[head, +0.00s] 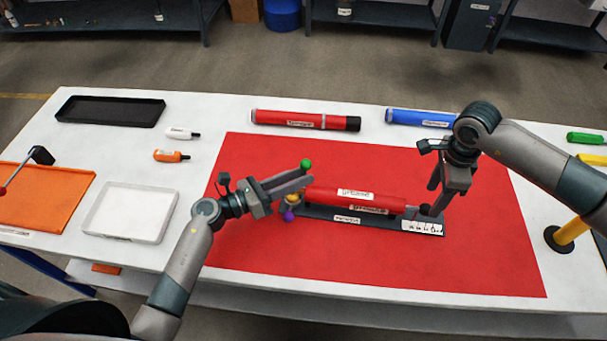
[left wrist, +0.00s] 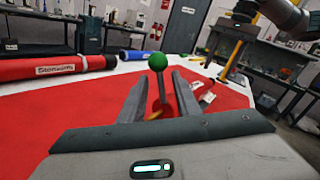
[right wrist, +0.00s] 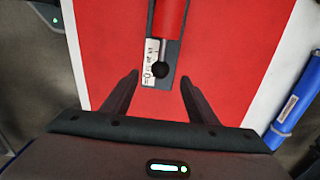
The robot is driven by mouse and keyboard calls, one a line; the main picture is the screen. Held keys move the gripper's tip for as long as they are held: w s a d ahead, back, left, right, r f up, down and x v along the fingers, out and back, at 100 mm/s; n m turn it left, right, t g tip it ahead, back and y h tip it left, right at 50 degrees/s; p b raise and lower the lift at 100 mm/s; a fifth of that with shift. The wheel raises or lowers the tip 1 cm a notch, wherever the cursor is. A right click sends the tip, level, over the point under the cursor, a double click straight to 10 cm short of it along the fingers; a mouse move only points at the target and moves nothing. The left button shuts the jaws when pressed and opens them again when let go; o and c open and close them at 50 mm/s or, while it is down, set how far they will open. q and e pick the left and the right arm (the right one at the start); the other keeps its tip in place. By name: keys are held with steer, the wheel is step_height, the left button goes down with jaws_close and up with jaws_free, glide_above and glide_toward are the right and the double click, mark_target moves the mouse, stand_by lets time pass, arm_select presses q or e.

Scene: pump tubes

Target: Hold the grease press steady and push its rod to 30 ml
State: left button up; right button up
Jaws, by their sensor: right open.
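The grease press is a red barrel (head: 375,201) on a dark base (head: 322,216), lying left to right on the red mat. A white scale strip (right wrist: 153,52) is at its right end, beside a black rod knob (right wrist: 159,69). My right gripper (head: 437,201) is open near the knob, which shows between its fingers in the right wrist view. My left gripper (head: 312,174) is at the barrel's left end. A green ball on a stalk (left wrist: 157,62) shows between its parted fingers; whether they touch anything is unclear. The scale is too small to read.
A red-and-black tube (head: 290,118) and a blue tube (head: 415,117) lie behind the mat. A black tray (head: 110,99), white tray (head: 125,236), small bottles (head: 172,156) and an orange tray (head: 45,213) are left. A yellow post (head: 569,232) stands right. The front mat (head: 380,265) is clear.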

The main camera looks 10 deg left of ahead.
arm_select(q)
steer(key=v, duration=1)
stand_by(0.4)
